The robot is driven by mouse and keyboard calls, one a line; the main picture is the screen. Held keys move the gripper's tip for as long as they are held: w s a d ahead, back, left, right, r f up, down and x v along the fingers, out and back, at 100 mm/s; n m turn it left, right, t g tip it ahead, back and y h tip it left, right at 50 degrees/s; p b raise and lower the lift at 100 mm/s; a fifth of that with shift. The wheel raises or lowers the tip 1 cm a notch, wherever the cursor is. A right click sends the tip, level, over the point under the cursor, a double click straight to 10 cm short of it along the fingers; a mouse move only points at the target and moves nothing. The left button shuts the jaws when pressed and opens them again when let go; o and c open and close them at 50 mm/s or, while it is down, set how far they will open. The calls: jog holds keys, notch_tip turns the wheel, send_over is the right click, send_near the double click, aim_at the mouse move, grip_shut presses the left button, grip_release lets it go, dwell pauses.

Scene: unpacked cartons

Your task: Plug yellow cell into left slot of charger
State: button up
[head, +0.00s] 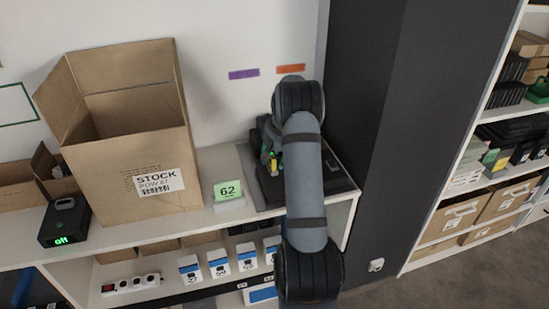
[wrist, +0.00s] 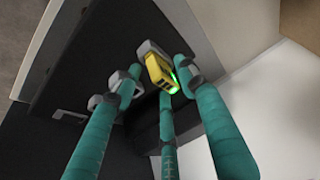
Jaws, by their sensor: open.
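The yellow cell (wrist: 157,68) has dark contacts and a green light at one end. In the wrist view it sits between the tips of my gripper (wrist: 160,82), whose teal fingers are spread around it. Whether any finger touches it is unclear. In the head view my gripper (head: 268,158) is over the dark base (head: 338,183) at the shelf's right end, largely hidden by my arm. A bit of yellow shows there. A rounded black body (wrist: 146,122) lies behind the fingers in the wrist view. I cannot make out the charger or its slots for certain.
A tall open carton (head: 150,150) stands left on the shelf. A green 62 sign (head: 228,190) stands between it and the dark base. A black device with a green display (head: 64,222) is far left. A dark column (head: 375,110) rises on the right.

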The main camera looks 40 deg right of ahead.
jog(key=v, duration=1.2)
dwell(0.3)
jog(key=s+a+f+n+g+y+b, duration=0.2)
jog(key=s+a+f+n+g+b, duration=0.2)
jog(key=a+f+b, duration=0.7)
jog(key=s+a+f+n+g+y+b, duration=0.25)
jog(key=s+a+f+b, duration=0.25)
jog(key=a+f, duration=1.15)
jog(key=s+a+f+n+t+h+b, duration=0.1)
jog(key=s+a+f+b, duration=0.15)
jog(key=f+b, duration=0.75)
jog(key=s+a+f+n+b, duration=0.15)
jog(key=a+f+b, duration=0.25)
jog(key=f+b, duration=0.5)
jog(key=s+a+f+n+t+h+b, duration=0.1)
jog(key=s+a+f+b, duration=0.15)
jog(key=f+b, duration=0.75)
jog(key=s+a+f+n+b, duration=0.1)
jog(key=s+a+f+b, duration=0.2)
jog(key=s+f+b, duration=0.3)
jog(key=s+a+f+n+t+y+b, duration=0.1)
jog(key=s+a+f+b, duration=0.3)
jog(key=f+b, duration=1.2)
jog(key=s+a+f+n+y+b, duration=0.1)
jog(key=s+a+f+n+b, duration=0.2)
jog(key=s+f+b, duration=0.6)
jog(key=b+x, duration=0.2)
jog(key=b, duration=0.4)
jog(key=shift+a+f, duration=0.15)
jog(key=shift+a, duration=0.05)
